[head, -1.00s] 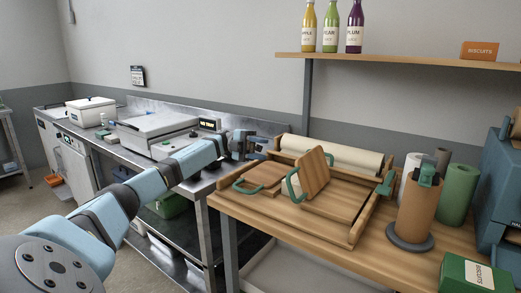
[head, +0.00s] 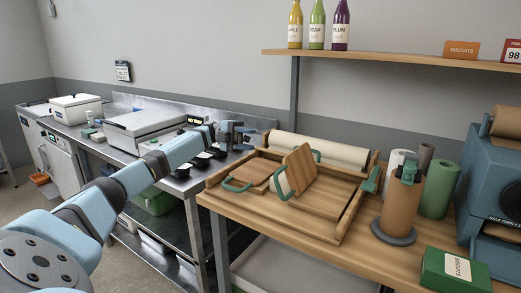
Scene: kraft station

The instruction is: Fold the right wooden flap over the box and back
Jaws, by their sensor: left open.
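The wooden folding station (head: 338,234) sits on the wooden table. Its right flap (head: 300,167) stands tilted up, with a green handle (head: 281,186) at its left side. The left flap (head: 248,173) lies low at the left, with a green handle (head: 236,186). A pale box shows only in part behind the raised flap. My left gripper (head: 245,134) is open and empty, behind and left of the station, apart from both flaps. My right gripper is out of view.
A paper roll (head: 318,150) lies behind the station. A brown roll on a stand (head: 402,207), a green roll (head: 440,188) and a green biscuits box (head: 455,270) stand to the right. A shelf with bottles (head: 317,25) hangs above. Steel counters run along the left.

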